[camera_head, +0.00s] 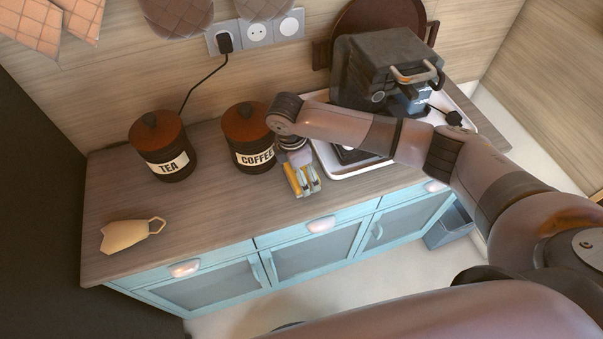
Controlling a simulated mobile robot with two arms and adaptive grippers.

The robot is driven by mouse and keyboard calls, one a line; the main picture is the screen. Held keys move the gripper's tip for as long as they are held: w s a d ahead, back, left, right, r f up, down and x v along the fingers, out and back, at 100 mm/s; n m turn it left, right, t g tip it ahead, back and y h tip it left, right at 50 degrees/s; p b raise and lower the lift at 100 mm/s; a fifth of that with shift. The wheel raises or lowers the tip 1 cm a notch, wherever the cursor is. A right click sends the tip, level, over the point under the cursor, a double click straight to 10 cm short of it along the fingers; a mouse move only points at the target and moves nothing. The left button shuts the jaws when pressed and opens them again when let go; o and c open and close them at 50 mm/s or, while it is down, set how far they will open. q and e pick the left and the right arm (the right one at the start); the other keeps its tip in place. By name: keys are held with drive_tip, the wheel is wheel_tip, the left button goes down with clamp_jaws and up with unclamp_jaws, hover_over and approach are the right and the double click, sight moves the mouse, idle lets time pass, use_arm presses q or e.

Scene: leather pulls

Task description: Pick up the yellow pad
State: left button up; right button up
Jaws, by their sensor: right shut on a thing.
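The yellow pad (292,181) is at the front of the countertop, just below the coffee canister. My right gripper (304,183) reaches down over it from above and is shut on it. The gripper's fingers cover part of the pad, so I cannot tell whether it touches the countertop or is slightly raised. My left gripper is not in view.
The coffee canister (251,151) stands close behind my right gripper, with the tea canister (170,166) to its left. A tan mug (124,235) lies at the left. The counter's front middle is clear.

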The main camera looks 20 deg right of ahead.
wheel_tip(320, 180, up, 20)
drive_tip(key=shift+b, duration=1)
